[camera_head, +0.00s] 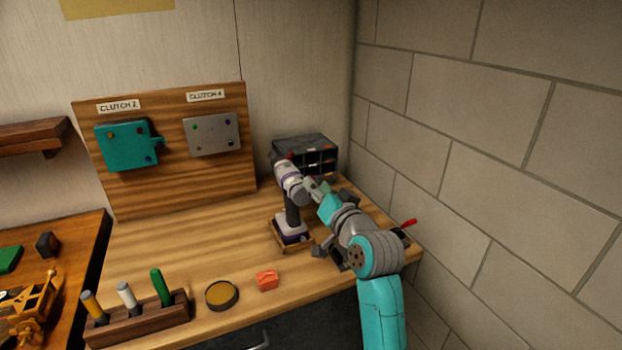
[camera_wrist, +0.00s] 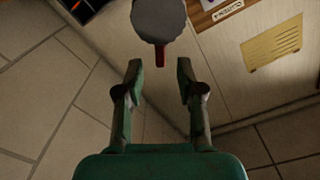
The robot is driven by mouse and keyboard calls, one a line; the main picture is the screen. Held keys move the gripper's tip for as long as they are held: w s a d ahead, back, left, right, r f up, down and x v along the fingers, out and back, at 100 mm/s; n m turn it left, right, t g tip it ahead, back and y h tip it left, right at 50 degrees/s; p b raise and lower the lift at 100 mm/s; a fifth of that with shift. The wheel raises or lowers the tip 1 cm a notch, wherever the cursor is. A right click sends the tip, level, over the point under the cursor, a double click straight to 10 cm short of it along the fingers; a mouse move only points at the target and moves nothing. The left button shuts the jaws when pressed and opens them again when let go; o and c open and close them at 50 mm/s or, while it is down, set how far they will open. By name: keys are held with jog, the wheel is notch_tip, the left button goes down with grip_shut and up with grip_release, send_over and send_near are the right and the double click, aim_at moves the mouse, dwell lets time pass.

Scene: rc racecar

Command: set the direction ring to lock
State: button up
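A grey and purple drill (camera_head: 292,183) stands upright on a small wooden stand (camera_head: 293,247) on the bench. My gripper (camera_head: 314,187) is beside the drill's upper body, to its right in the head view. In the wrist view my gripper (camera_wrist: 159,66) is open, with nothing clamped between its fingers. A round grey end of the drill (camera_wrist: 158,18) lies just beyond the fingertips. A narrow red tab (camera_wrist: 160,54) sticks out from it into the gap between the fingertips. I cannot read any ring markings, and whether the fingers touch the tab is unclear.
A dark organizer (camera_head: 305,153) stands behind the drill. A panel (camera_head: 222,176) holds teal and grey clutch boxes. A pen block (camera_head: 140,318), round tin (camera_head: 222,294) and orange block (camera_head: 267,279) lie in front. The block wall (camera_head: 480,140) bounds the right; mid-left bench is clear.

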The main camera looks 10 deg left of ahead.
jog(key=shift+x, duration=2.45)
grip_shut()
